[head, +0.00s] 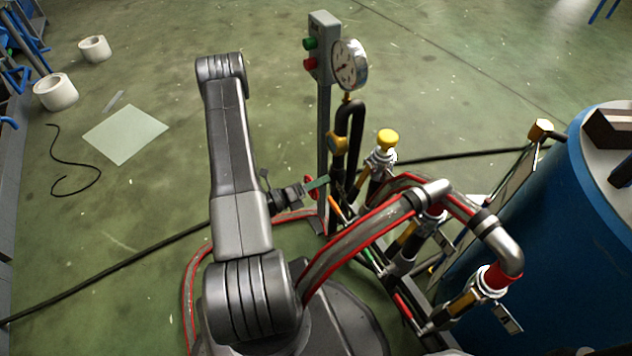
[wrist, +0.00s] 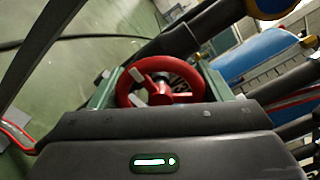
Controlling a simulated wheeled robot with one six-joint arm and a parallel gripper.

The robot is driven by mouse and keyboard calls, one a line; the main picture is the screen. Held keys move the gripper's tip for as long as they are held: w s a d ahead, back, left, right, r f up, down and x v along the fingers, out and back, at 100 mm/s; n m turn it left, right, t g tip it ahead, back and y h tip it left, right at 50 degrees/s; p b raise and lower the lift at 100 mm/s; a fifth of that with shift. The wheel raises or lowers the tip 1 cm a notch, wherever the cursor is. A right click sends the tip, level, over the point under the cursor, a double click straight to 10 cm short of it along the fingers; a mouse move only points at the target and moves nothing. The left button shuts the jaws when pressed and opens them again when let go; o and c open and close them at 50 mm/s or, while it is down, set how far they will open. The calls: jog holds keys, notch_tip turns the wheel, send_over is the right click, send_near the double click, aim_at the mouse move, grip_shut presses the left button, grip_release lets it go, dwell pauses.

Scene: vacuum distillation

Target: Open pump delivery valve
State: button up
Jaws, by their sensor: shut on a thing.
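The red valve handwheel (wrist: 178,82) fills the middle of the wrist view, with its spokes and hub showing. My gripper (wrist: 160,95) is shut on it, with the greenish fingers at the left and right of its rim. In the head view the handwheel (head: 308,186) is a small red edge beside the post, mostly hidden by my gripper (head: 318,184). The valve body behind the wheel is hard to make out.
A grey post with a green and a red button (head: 310,62) and a round pressure gauge (head: 349,65) stand close by. Red-striped hoses (head: 365,228) and metal pipes crowd the right. A blue tank (head: 570,220) is at the far right. Open floor lies to the left.

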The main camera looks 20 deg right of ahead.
jog(key=n, duration=0.3)
jog(key=shift+n+p, duration=0.3)
jog(key=shift+n, duration=0.1)
jog(key=n, duration=0.3)
jog(key=shift+f+n+p, duration=0.1)
jog(key=shift+n+p, duration=0.2)
jog(key=n, duration=0.3)
jog(key=shift+f+n, duration=0.1)
jog(key=shift+n, duration=0.2)
jog(key=shift+f+n+p, duration=0.1)
jog(key=shift+n+p, duration=0.3)
jog(key=shift+n, duration=1.5)
jog(key=o, duration=1)
jog(key=shift+a, duration=0.2)
jog(key=shift+s+a+p, duration=0.2)
jog(key=shift+a+p, duration=0.1)
jog(key=shift+a, duration=1.95)
jog(key=shift+s+a+p, duration=0.15)
jog(key=shift+a+p, duration=0.1)
jog(key=shift+a, duration=2)
jog(key=shift+s+a+p, duration=0.2)
jog(key=shift+a+p, duration=0.1)
jog(key=shift+a, duration=1.95)
